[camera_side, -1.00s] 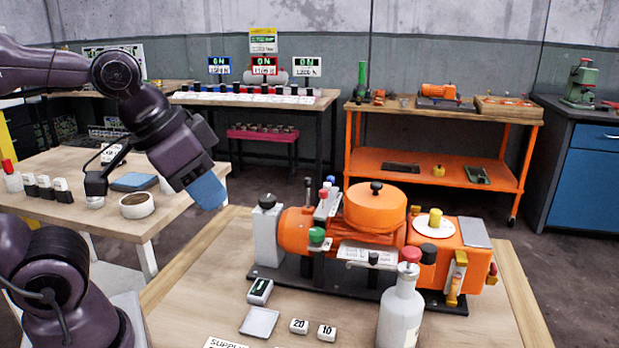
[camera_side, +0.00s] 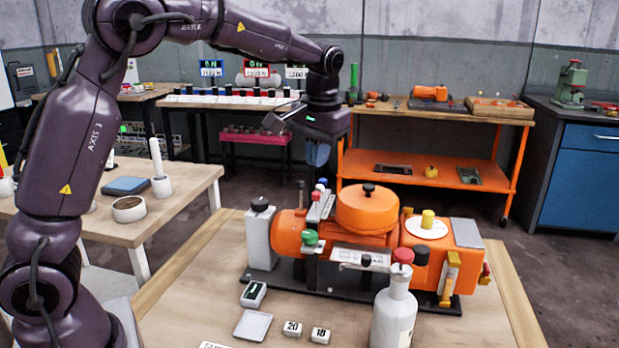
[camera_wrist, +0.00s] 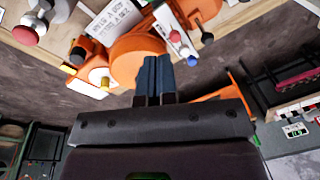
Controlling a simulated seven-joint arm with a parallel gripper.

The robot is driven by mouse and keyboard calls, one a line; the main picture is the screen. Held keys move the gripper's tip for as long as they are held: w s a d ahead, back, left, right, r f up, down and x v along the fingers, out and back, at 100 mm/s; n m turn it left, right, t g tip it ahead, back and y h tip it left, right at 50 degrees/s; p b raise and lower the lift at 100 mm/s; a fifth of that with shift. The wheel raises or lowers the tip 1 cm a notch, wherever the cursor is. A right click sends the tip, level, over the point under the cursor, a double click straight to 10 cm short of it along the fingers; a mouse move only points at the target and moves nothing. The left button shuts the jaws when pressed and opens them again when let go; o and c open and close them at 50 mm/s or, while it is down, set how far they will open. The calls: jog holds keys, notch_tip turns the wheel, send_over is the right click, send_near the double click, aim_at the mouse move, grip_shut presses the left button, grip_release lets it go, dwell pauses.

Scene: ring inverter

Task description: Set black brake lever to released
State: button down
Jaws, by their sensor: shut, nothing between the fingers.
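The orange ring inverter machine (camera_side: 365,212) stands on the wooden table and carries several black knobs, so I cannot tell for sure which is the black brake lever. A thin black-topped lever (camera_side: 301,187) stands near the blue and red knobs; a black knob shows beside them in the wrist view (camera_wrist: 207,37). Another black knob (camera_side: 260,203) tops the grey block at the left end. My gripper (camera_side: 317,160) is above and behind the machine, pointing down, apart from it. Its blue fingers (camera_wrist: 153,72) are together and empty.
A grey bottle with a red cap (camera_side: 396,305) stands in front of the machine. A green knob (camera_side: 310,238) projects from its front. A small device, a grey plate (camera_side: 253,325) and two numbered blocks lie at front. An orange shelf (camera_side: 430,175) stands behind.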

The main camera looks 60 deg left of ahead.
jog(key=w+r, duration=0.1)
jog(key=w+a+r+n, duration=0.1)
jog(key=w, duration=0.1)
jog(key=w+r+n+y, duration=0.1)
jog(key=shift+w+a+g, duration=0.15)
jog(key=shift+a+g, duration=0.15)
jog(key=shift+a, duration=0.05)
jog(key=shift+f, duration=0.1)
send_near(301, 197)
jog(key=d+f, duration=0.1)
jog(key=w+d+f, duration=0.1)
jog(key=d+f, duration=0.1)
jog(key=shift+w+d+f, duration=0.2)
jog(key=shift+w, duration=0.15)
jog(key=shift+s+a+f, duration=0.15)
jog(key=shift+a, duration=0.45)
jog(key=shift+s+a+f, duration=0.1)
jog(key=shift+s+a, duration=0.1)
jog(key=shift+a, duration=0.4)
jog(key=shift+s+a+f, duration=0.15)
jog(key=shift+a+f, duration=0.1)
jog(key=shift+a, duration=0.3)
jog(key=shift+s, duration=0.1)
